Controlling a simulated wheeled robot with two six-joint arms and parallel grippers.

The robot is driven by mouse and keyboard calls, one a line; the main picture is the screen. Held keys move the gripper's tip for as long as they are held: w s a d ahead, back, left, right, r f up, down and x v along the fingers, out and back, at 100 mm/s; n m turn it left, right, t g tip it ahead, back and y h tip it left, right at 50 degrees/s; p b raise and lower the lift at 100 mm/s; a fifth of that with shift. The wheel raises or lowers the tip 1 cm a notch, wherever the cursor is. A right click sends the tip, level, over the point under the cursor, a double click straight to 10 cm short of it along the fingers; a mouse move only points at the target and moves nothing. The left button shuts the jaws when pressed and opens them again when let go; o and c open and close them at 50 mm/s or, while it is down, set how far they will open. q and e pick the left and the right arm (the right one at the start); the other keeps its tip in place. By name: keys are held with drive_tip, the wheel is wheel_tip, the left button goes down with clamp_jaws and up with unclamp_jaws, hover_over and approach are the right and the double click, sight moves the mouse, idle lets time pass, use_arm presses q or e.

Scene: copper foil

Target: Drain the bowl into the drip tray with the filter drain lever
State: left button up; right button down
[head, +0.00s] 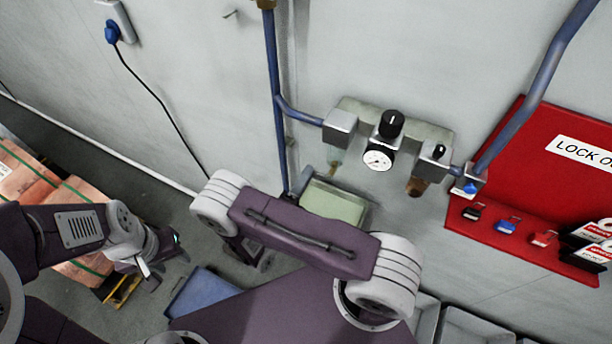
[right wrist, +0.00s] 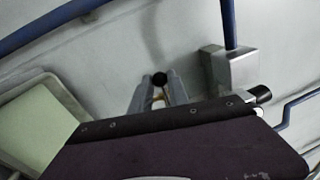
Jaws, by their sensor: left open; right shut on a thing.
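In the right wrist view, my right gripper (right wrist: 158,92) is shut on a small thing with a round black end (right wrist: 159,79). I cannot tell for certain that this is the drain lever. A trace of amber shows between the fingers. In the head view my right arm hides its own fingers. A pale green tray (head: 333,203) with a grey rim lies below the unit, partly behind my right arm; which tray is the drip tray is unclear. My left gripper (head: 158,268) is open and empty at the left.
A pressure gauge (head: 378,159) and black knob (head: 391,124) sit mid-unit. Blue pipes (head: 273,90) run along the wall. A red lockout board (head: 530,190) is at the right. A blue bin (head: 203,293) and strapped boxes (head: 75,205) stand on the floor.

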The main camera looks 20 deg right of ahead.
drive_tip(key=shift+f+n, duration=0.1)
drive_tip(key=shift+n, duration=0.2)
drive_tip(key=c, duration=1.3)
unclamp_jaws()
drive_tip(key=shift+o, duration=0.2)
drive_tip(key=b+v, duration=0.3)
drive_tip(key=v, duration=0.6)
drive_tip(key=shift+b, duration=0.35)
